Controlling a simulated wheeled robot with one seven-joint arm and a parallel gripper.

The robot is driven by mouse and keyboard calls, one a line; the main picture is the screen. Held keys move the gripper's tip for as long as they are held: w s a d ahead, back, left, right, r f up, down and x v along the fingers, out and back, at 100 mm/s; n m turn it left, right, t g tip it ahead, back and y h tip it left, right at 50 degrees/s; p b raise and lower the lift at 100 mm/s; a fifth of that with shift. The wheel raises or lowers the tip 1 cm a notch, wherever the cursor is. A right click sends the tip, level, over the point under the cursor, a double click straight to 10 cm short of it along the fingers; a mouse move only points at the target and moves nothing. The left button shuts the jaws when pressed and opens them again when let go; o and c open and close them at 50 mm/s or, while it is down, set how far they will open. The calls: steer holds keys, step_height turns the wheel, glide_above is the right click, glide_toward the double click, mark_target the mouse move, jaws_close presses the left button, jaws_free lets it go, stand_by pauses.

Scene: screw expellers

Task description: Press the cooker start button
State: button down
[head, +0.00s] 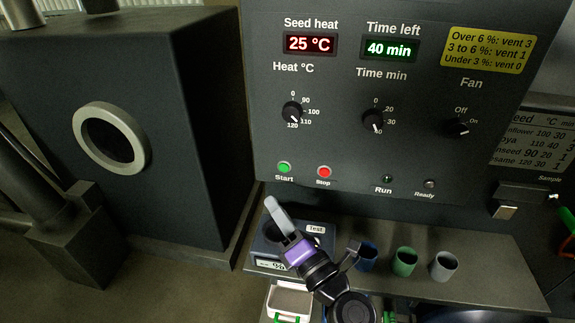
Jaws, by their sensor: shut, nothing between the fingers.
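The cooker control panel (345,130) faces me in the head view. Its round green Start button (284,167) is at the lower left, with the label "Start" below it. The red Stop button (324,172) is just right of it. The Seed heat display (309,44) reads 25 °C and the Time left display (389,49) reads 40 min. My gripper (271,202) is shut and empty, pointing up and left below the Start button. It appears apart from the button in the picture, though its depth is hard to tell.
Knobs for heat (292,112), time (373,120) and fan (458,128) sit above the buttons. A tester (267,250) lies under my gripper. Blue (367,257), green (404,262) and grey (444,266) cups stand right. A dark machine (190,120) stands left.

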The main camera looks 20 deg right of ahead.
stand_by(0.3)
steer(key=shift+w+d+b, duration=0.15)
steer(key=shift+w+d, duration=0.7)
steer(key=shift+w, duration=0.35)
steer(key=shift+w+d+b, duration=0.15)
steer(key=shift+w+d, duration=0.75)
steer(key=shift+w, duration=0.25)
steer(key=shift+w+d+b, duration=0.15)
steer(key=shift+w+d, duration=0.7)
steer(key=shift+w, duration=0.35)
steer(key=shift+w+d, duration=0.1)
steer(key=shift+w, duration=0.05)
steer(key=shift+w+d, duration=0.15)
steer(key=shift+w, duration=0.05)
steer(key=shift+w+d, duration=0.25)
steer(key=shift+w, duration=0.1)
stand_by(0.6)
steer(key=shift+s+a+p, duration=0.3)
steer(key=shift+s+a, duration=0.2)
steer(key=shift+s, duration=0.2)
steer(key=shift+s+a+p, duration=0.25)
steer(key=shift+s+a, duration=0.5)
steer(key=shift+s, duration=0.3)
steer(key=shift+s+a+p, duration=0.2)
steer(key=shift+s+a, duration=0.55)
steer(key=shift+s, duration=0.25)
